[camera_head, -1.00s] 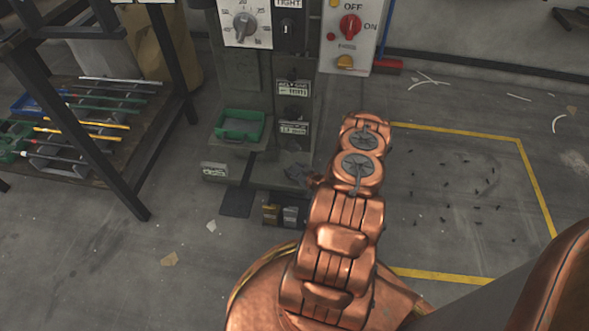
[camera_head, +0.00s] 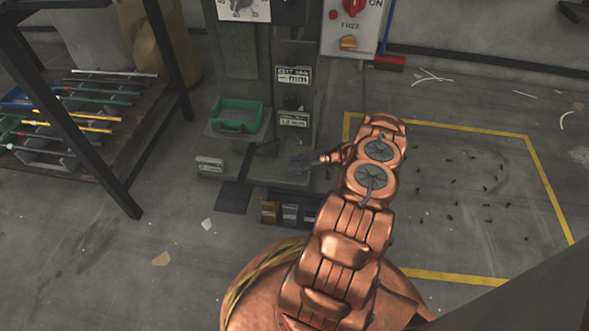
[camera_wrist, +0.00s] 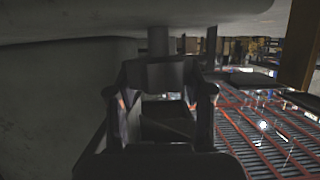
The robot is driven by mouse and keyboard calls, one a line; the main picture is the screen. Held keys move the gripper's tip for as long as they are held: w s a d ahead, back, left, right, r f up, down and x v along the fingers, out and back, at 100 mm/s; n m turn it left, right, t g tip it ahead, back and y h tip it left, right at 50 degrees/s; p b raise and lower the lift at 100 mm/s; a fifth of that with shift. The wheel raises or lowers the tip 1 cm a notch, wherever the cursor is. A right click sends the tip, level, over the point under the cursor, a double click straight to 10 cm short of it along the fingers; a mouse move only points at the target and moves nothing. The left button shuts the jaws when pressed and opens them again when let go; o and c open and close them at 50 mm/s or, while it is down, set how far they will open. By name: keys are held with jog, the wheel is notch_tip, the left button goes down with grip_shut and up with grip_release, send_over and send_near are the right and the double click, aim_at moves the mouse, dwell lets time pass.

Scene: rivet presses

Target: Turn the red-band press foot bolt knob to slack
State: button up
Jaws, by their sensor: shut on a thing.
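The press (camera_head: 240,60) stands at the top middle of the head view. My gripper (camera_head: 300,163) is low at the right side of its base, small and dark there. In the wrist view my gripper (camera_wrist: 163,100) has a finger on each side of a dark block-like knob (camera_wrist: 158,76) and is shut on it. A short round stem (camera_wrist: 158,41) rises from the knob to the grey underside above. No red band shows on the press, and the knob's markings are too dark to read.
A green tray (camera_head: 238,115) sits on the press's ledge. Small boxes (camera_head: 290,213) stand on the floor before the base. A rack (camera_head: 110,165) of coloured rods is at left. A yellow-outlined floor area (camera_head: 480,190) with dark bits lies at right.

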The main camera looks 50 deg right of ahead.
jog(key=shift+n+g+y+b, duration=0.45)
jog(key=shift+n+g+y, duration=0.3)
jog(key=shift+n, duration=0.25)
jog(key=shift+y, duration=0.25)
jog(key=o, duration=1.2)
jog(key=shift+c, duration=0.2)
jog(key=v, duration=1.2)
jog(key=shift+r, duration=0.1)
